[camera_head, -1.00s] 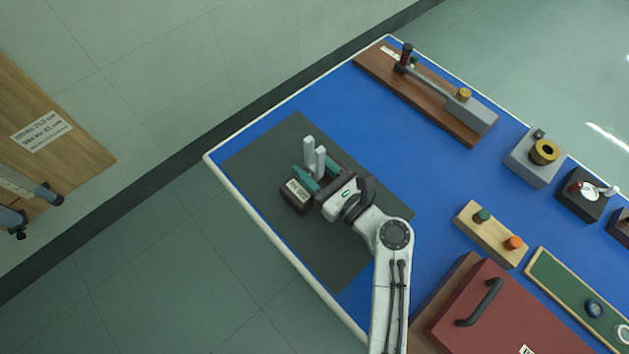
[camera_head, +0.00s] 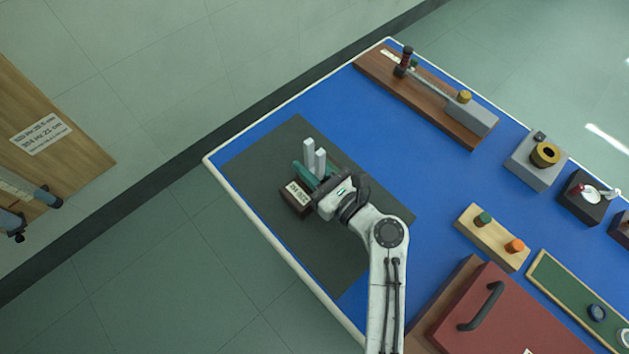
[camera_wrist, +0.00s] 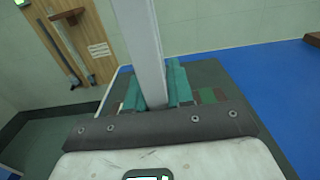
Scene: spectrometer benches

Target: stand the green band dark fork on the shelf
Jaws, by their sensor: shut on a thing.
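A two-pronged fork (camera_head: 320,159) stands upright on the dark mat area at the table's left, its tines pointing up. The tines look pale grey; its lower part and any green band are hidden by my gripper. My gripper (camera_head: 309,174), with teal fingers, is shut on the fork low down, below the tines. In the wrist view a pale tine (camera_wrist: 144,45) rises between the teal fingers (camera_wrist: 153,90). I cannot make out the shelf for certain.
A dark labelled block (camera_head: 294,203) sits close beside my gripper. The dark mat (camera_head: 265,160) is otherwise clear. A red box with a handle (camera_head: 510,315), a wooden block with knobs (camera_head: 490,237) and a long brown stand (camera_head: 425,95) are to the right. A labelled wooden panel (camera_head: 60,160) is at far left.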

